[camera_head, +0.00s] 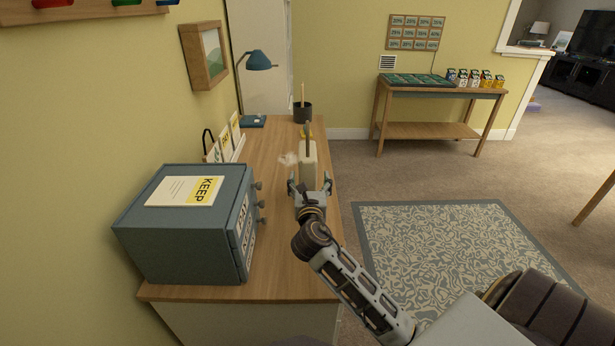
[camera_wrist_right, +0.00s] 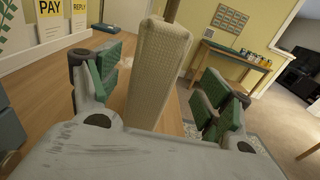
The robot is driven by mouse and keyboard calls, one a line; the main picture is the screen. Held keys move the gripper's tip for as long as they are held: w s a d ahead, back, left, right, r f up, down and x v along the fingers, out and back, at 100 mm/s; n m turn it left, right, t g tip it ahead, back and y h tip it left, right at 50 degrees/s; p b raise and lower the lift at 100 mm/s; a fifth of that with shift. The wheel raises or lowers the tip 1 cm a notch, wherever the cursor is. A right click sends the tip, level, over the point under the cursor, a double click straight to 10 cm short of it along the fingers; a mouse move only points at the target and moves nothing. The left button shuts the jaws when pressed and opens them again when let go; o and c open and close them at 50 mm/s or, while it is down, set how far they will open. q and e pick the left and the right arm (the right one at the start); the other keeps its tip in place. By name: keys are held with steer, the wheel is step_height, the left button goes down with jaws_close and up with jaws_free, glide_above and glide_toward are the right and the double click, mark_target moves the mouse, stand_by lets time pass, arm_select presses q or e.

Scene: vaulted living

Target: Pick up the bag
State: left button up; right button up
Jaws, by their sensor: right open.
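The bag (camera_head: 309,160) is beige and woven, with a dark upright handle, and stands on the wooden desk top. In the right wrist view the bag (camera_wrist_right: 160,68) is seen narrow side on, between the two green-padded fingers. My right gripper (camera_head: 309,184) is open at the near end of the bag. In the wrist view a gap shows between the bag and the right finger; the left finger is closer to it, and I cannot tell if it touches. The bag's lower part is partly hidden by my gripper. My left gripper is not in view.
A blue-grey cabinet (camera_head: 178,244) with a KEEP pad (camera_head: 186,191) stands on the desk (camera_head: 285,268) at the near left. A letter rack (camera_head: 228,145), blue lamp (camera_head: 257,60) and dark pencil cup (camera_head: 302,112) are farther back. The floor right of the desk is open, with a patterned rug (camera_head: 450,245).

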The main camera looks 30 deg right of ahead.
mark_target(309, 177)
steer(key=shift+x, duration=1.15)
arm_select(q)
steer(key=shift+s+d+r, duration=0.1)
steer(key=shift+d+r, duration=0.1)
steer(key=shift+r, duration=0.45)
arm_select(e)
steer(key=shift+w+d, duration=0.15)
steer(key=shift+w, duration=0.05)
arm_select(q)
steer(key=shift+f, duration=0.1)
arm_select(e)
steer(key=shift+w, duration=0.1)
